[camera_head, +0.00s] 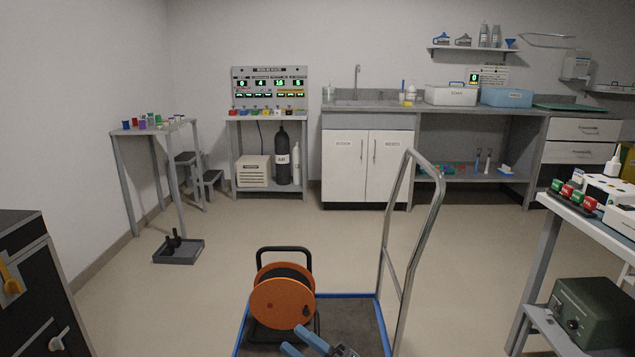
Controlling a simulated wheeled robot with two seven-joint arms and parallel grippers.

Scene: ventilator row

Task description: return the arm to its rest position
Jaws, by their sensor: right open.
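My right gripper (293,339) shows at the bottom edge, a little left of the picture's middle. Its two blue fingers are apart, and nothing shows between them. It is in front of an orange cable reel (275,303) with a black frame and handle; in the picture the fingers overlap the reel's lower right edge, and I cannot tell whether they touch it. The rest of the right arm is cut off by the bottom edge. My left gripper is not in view.
The reel stands on a blue-edged trolley (352,313) with a tall metal push handle (408,235). A bench (542,258) stands at right with a green box (590,312) on its lower shelf. A dark cabinet (40,300) is at left. The middle floor is clear.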

